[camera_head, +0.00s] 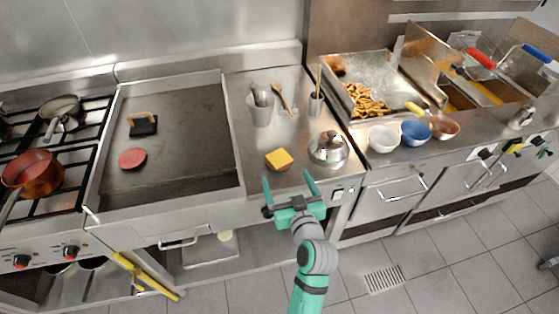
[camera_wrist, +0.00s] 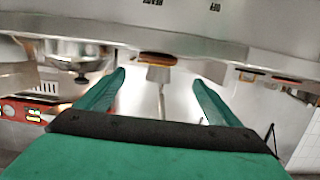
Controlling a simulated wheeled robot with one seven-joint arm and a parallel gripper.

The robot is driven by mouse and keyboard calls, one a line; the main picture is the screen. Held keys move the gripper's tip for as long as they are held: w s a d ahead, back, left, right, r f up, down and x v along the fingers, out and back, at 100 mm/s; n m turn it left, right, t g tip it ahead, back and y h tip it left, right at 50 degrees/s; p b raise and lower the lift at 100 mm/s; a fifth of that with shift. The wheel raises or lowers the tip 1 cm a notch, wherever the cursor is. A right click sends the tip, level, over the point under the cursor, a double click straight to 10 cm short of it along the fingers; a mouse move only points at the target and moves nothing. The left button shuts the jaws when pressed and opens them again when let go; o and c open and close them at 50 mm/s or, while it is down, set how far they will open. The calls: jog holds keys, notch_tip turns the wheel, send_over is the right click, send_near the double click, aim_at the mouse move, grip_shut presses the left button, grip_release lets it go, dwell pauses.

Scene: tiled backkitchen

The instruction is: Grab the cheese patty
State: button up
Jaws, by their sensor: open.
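The griddle (camera_head: 190,130) at left holds a reddish patty (camera_head: 132,158) and a press (camera_head: 143,124). Bowls (camera_head: 383,138) stand farther right. Bare counter lies around the cheese patty.

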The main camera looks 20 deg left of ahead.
aim_at(281, 164)
jog(key=x, duration=0.4)
jog(key=shift+w+a, duration=0.1)
jog(key=shift+w, duration=0.1)
jog(key=shift+d+f+x, duration=0.1)
jog(key=shift+f+x, duration=0.05)
jog(key=shift+x, duration=0.75)
jog(key=shift+d+f+x, duration=0.1)
jog(key=shift+f+x, duration=0.05)
jog(key=shift+x, duration=0.75)
jog(key=shift+d+f+x, duration=0.1)
jog(key=shift+x, duration=0.8)
jog(key=shift+w, duration=0.1)
jog(key=c, duration=1.2)
